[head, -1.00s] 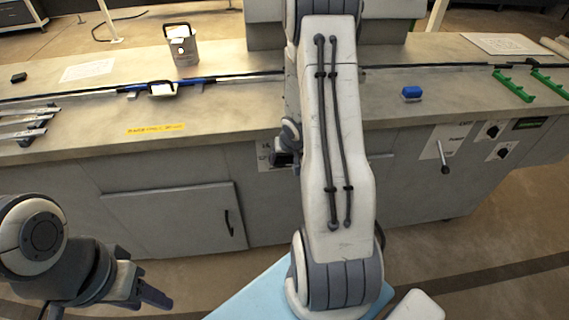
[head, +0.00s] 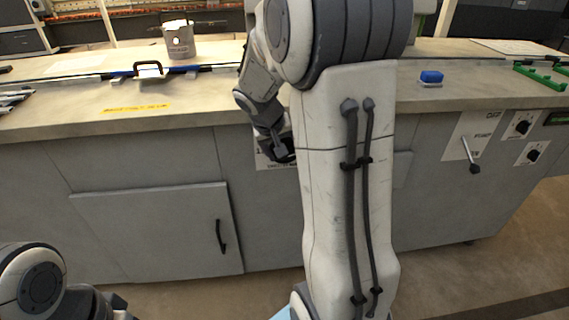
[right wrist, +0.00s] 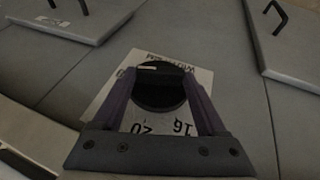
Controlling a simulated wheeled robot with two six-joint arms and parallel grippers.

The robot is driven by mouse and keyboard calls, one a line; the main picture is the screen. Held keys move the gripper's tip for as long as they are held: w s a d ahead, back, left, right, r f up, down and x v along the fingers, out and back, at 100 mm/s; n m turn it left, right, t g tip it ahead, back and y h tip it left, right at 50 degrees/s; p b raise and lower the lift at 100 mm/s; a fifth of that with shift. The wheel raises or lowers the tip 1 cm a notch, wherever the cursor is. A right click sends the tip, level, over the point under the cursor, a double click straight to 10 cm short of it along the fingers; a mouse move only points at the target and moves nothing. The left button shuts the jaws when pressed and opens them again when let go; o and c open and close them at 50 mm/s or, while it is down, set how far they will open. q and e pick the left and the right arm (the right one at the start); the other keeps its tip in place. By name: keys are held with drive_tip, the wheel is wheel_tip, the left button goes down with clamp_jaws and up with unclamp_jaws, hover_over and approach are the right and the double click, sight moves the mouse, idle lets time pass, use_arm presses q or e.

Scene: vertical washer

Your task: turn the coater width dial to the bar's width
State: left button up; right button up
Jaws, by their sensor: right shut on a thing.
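The width dial (right wrist: 158,88) is a round black knob with a pale pointer line, on a white plate (right wrist: 113,104) marked "WIDTH MM", with 16 and 20 readable at the near side. My right gripper (right wrist: 165,80) has its two fingers on opposite sides of the knob and is shut on it. In the head view my right gripper (head: 281,152) is at the cabinet front, just below the counter edge, covering most of the dial. My left gripper (head: 118,308) is low at the left, partly cut off by the frame, away from the counter; its jaws are unclear.
A handled frame (head: 148,69) sits by a blue rail on the counter (head: 200,105), with a metal can (head: 180,42) behind. A blue block (head: 431,78) lies at right. A lever (head: 470,155) and further knobs (head: 521,126) are on the right front. A cabinet door (head: 150,238) is below.

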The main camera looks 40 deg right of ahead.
drive_tip(key=h+b, duration=0.1)
drive_tip(key=b, duration=0.1)
drive_tip(key=f+g+h+b, duration=0.1)
drive_tip(key=b, duration=0.1)
drive_tip(key=shift+w+a+f+n, duration=0.1)
drive_tip(key=shift+w+a+n, duration=0.1)
drive_tip(key=shift+a+n, duration=0.2)
drive_tip(key=g+h+b, duration=0.1)
drive_tip(key=h+b, duration=0.1)
drive_tip(key=shift+a+n+g+h, duration=0.15)
drive_tip(key=shift+n+g+h, duration=0.15)
drive_tip(key=shift+h, duration=0.1)
drive_tip(key=shift+w+a+f+n+g+h+b, duration=0.15)
drive_tip(key=shift+n+g+h+b, duration=0.4)
drive_tip(key=shift+h, duration=0.7)
drive_tip(key=shift+s+f+n+g+h+b, duration=0.1)
drive_tip(key=shift+f+n+g+h+b, duration=0.15)
drive_tip(key=shift+h+b, duration=0.8)
drive_tip(key=shift+w+a+f+n+g+h+b, duration=0.15)
drive_tip(key=shift+n+g+h+b, duration=0.25)
drive_tip(key=shift+h, duration=1.1)
drive_tip(key=shift+s+d, duration=0.1)
drive_tip(key=o, duration=1.3)
drive_tip(key=w+a+p, duration=0.1)
drive_tip(key=a+p, duration=0.1)
drive_tip(key=a, duration=0.8)
drive_tip(key=shift+w+a, duration=0.25)
drive_tip(key=shift+w, duration=0.1)
